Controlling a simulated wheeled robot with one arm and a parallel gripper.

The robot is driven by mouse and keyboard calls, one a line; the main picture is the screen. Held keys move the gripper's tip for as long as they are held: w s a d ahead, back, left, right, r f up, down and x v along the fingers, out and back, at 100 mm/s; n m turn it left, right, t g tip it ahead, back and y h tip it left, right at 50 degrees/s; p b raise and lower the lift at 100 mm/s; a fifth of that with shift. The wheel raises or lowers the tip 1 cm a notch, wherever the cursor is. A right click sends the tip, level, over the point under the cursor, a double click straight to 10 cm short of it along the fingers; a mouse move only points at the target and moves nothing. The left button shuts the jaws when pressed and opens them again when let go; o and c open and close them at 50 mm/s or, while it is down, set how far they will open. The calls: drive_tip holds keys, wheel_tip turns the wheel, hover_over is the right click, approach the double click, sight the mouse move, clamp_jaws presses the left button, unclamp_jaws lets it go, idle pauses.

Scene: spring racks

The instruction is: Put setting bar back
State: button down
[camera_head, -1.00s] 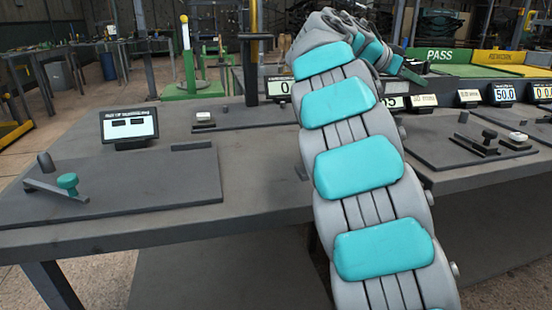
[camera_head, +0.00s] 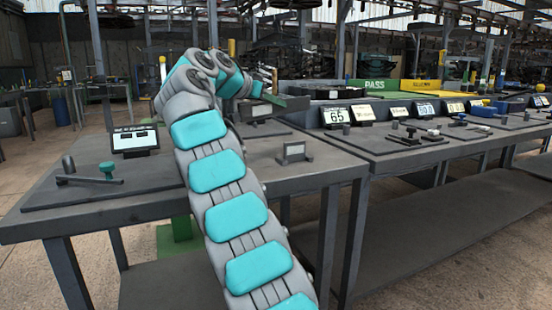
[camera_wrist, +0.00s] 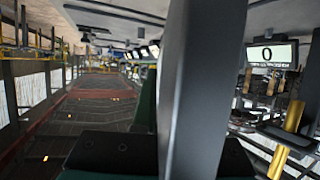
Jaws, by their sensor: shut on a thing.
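A long dark grey bar, which I take for the setting bar (camera_wrist: 205,70), runs top to bottom through the middle of the wrist view, very close to the camera. My gripper (camera_wrist: 172,155) is shut on it, with dark green finger parts on both sides. In the head view my gripper (camera_head: 278,98) is small, beyond the end of my arm and above the back of the near table. The bar cannot be clearly made out there, and both its ends are cut off in the wrist view.
The near table (camera_head: 310,175) carries a plate with a green-knobbed lever (camera_head: 107,172), a display (camera_head: 135,140) and a small grey bracket (camera_head: 294,152). A long bench (camera_head: 400,150) with several displays and fixtures stands at right. Green and yellow bins (camera_head: 375,88) lie behind it.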

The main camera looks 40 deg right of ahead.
drive_tip(key=shift+d+f, duration=0.15)
drive_tip(key=shift+d, duration=0.1)
drive_tip(key=shift+s+f+b, duration=0.1)
drive_tip(key=shift+f+b, duration=0.55)
drive_tip(key=shift+b, duration=0.15)
wheel_tip(320, 180, down, 3)
drive_tip(key=shift+f+b, duration=0.2)
drive_tip(key=shift+b, duration=0.95)
drive_tip(key=shift+f, duration=0.8)
drive_tip(key=shift+f, duration=0.1)
drive_tip(key=shift+f+b, duration=0.55)
drive_tip(key=shift+f, duration=1.15)
drive_tip(key=shift+f, duration=0.2)
drive_tip(key=c, duration=1)
unclamp_jaws()
